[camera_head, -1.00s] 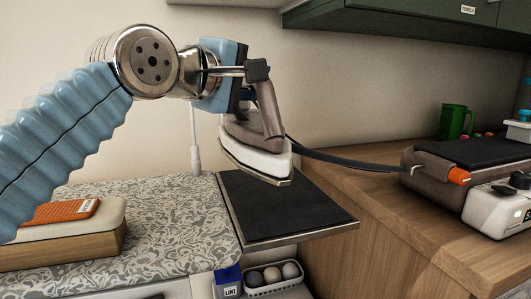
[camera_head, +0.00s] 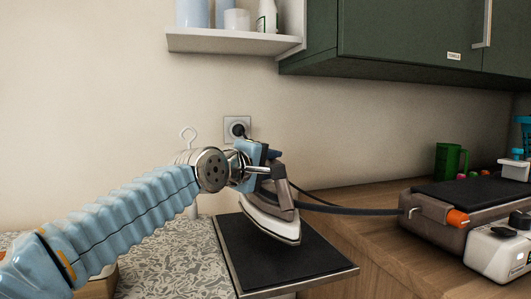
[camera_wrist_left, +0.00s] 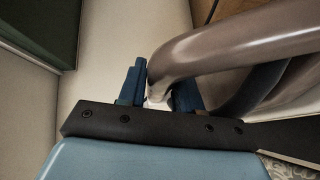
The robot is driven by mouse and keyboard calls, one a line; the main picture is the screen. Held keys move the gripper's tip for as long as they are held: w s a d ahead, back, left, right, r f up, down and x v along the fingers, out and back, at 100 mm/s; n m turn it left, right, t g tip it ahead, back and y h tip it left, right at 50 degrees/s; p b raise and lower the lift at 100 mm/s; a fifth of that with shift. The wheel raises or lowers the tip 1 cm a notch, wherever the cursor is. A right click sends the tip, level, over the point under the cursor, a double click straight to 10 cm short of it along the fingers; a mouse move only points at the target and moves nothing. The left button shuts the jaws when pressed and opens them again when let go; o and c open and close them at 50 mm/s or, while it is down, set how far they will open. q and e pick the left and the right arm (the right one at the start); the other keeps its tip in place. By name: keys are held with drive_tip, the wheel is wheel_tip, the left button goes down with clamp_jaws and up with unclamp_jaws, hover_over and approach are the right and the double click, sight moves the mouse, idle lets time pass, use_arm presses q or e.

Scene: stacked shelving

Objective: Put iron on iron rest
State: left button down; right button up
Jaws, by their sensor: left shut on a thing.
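The iron (camera_head: 272,216) is grey and white with a metal soleplate, and a dark hose runs from it to the right. The iron rest (camera_head: 270,258) is a dark flat pad with a metal edge beside the patterned board. My left gripper (camera_head: 268,168) is shut on the iron's handle, which also shows between the fingers in the left wrist view (camera_wrist_left: 215,55). The iron is tilted, its pointed end low and to the right, over the rest. I cannot tell whether its tip touches the pad. My right gripper is not in view.
The patterned ironing board (camera_head: 165,255) lies left of the rest. The steam station (camera_head: 435,215) stands on the wooden counter (camera_head: 370,245) at the right, with a white device (camera_head: 500,250) in front. A green mug (camera_head: 450,161) stands behind. A shelf (camera_head: 235,42) and dark cabinet (camera_head: 410,45) are above.

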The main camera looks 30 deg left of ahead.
sight(271, 191)
use_arm(q)
drive_tip(key=shift+w+f, duration=0.3)
drive_tip(key=shift+w+a+f, duration=0.1)
drive_tip(key=shift+w+f, duration=0.1)
drive_tip(key=shift+f, duration=0.9)
drive_tip(key=shift+f+b, duration=0.3)
drive_tip(key=shift+f, duration=0.4)
drive_tip(key=c, duration=0.8)
unclamp_jaws()
drive_tip(key=shift+f, duration=0.1)
drive_tip(key=s, duration=0.4)
drive_tip(key=s+r+b, duration=0.1)
drive_tip(key=s, duration=0.7)
drive_tip(key=shift+a+r+b, duration=0.2)
drive_tip(key=shift+r+b, duration=0.1)
drive_tip(key=shift+b, duration=0.05)
